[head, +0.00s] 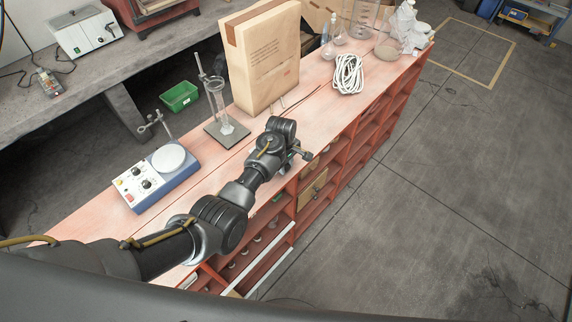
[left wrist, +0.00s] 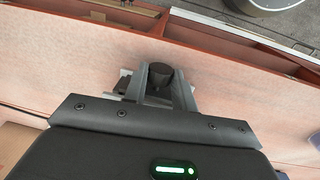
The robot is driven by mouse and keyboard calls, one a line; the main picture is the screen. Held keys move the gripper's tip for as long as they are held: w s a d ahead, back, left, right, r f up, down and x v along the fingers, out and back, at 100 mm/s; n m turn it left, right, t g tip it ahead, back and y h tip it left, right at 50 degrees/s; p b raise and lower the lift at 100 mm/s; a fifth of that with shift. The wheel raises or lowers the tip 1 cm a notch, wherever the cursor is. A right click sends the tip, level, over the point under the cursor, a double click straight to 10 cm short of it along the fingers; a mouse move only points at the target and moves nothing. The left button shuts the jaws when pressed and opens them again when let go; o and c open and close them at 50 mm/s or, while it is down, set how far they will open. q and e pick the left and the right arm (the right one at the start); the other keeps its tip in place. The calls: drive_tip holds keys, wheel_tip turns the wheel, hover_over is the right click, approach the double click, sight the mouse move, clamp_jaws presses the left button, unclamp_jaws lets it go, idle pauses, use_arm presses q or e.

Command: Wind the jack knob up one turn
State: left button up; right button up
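My left gripper (head: 300,155) is over the red-topped bench, near its front edge. In the left wrist view its two grey fingers (left wrist: 160,88) stand on either side of a dark round knob (left wrist: 160,72), which I take to be the jack knob. The knob lies between the fingertips; I cannot tell whether both fingers press on it. Pale metal parts, perhaps of the jack (left wrist: 123,86), show beside the left finger. The rest of the jack is hidden by my gripper and wrist. My right gripper is in neither view.
A hotplate with a white top (head: 169,159) and a stand with a glass cylinder (head: 222,115) are left of my gripper. A large cardboard package (head: 262,62) stands behind it. Shelves lie below the bench's front edge.

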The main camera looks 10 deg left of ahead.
use_arm(q)
drive_tip(key=c, duration=0.4)
drive_tip(key=shift+w+d+f+g+y+b, duration=0.1)
drive_tip(key=shift+g+y+b, duration=0.2)
drive_tip(key=shift+g+b, duration=0.2)
drive_tip(key=g+b, duration=0.1)
drive_tip(key=b, duration=0.1)
drive_tip(key=g+y+b, duration=0.1)
drive_tip(key=b, duration=0.2)
drive_tip(key=shift+w+d+f+y, duration=0.1)
drive_tip(key=shift+w+f+y, duration=0.05)
drive_tip(key=shift+f+y, duration=0.15)
drive_tip(key=shift+r, duration=0.15)
drive_tip(key=shift+r+g, duration=0.15)
drive_tip(key=shift+g, duration=0.15)
drive_tip(key=o, duration=1)
